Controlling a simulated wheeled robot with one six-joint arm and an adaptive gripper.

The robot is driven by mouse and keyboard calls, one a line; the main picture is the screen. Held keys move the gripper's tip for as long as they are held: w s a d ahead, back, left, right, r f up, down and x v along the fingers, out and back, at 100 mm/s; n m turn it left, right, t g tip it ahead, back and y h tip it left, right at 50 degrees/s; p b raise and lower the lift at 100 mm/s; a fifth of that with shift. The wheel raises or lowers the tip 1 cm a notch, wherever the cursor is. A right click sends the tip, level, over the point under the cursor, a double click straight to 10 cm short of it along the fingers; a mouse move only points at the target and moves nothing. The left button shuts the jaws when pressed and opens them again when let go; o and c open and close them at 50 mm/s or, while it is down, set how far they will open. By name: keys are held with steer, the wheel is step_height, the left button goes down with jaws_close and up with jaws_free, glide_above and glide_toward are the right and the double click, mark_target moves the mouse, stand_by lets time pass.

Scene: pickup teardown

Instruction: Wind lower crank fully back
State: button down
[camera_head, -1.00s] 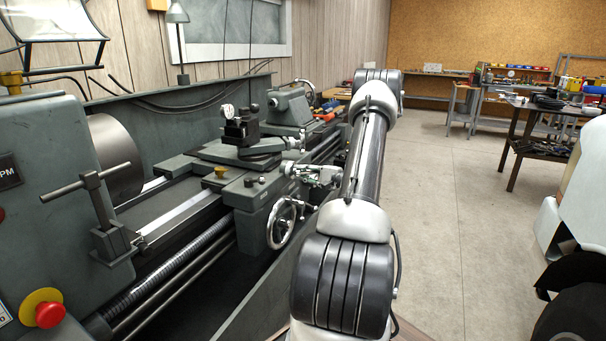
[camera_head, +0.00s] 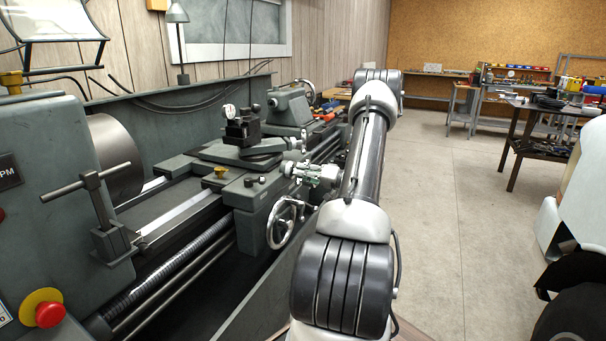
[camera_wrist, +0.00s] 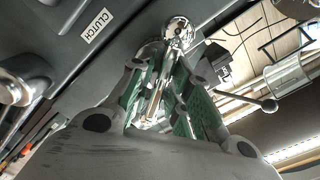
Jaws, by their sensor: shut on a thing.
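The lower crank (camera_wrist: 177,28) shows in the wrist view as a shiny metal hub with a handle running down between my fingers. My gripper (camera_wrist: 158,85) has its green-padded fingers shut around that handle, which they partly hide. In the head view my gripper (camera_head: 303,171) is at the front of the lathe carriage, just above the spoked handwheel (camera_head: 284,222). The crank is small there and mostly hidden by my gripper, so its exact angle is hard to tell.
The tool post (camera_head: 241,130) with a dial gauge stands on the slide behind my gripper. A plate marked CLUTCH (camera_wrist: 95,25) is at upper left. Open floor (camera_head: 440,230) lies right of my arm.

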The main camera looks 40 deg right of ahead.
steer(key=n, duration=0.5)
steer(key=shift+n, duration=0.3)
steer(key=n, duration=0.5)
stand_by(0.4)
steer(key=c, duration=1.5)
jaws_free()
steer(key=v, duration=1.2)
steer(key=shift+f, duration=0.1)
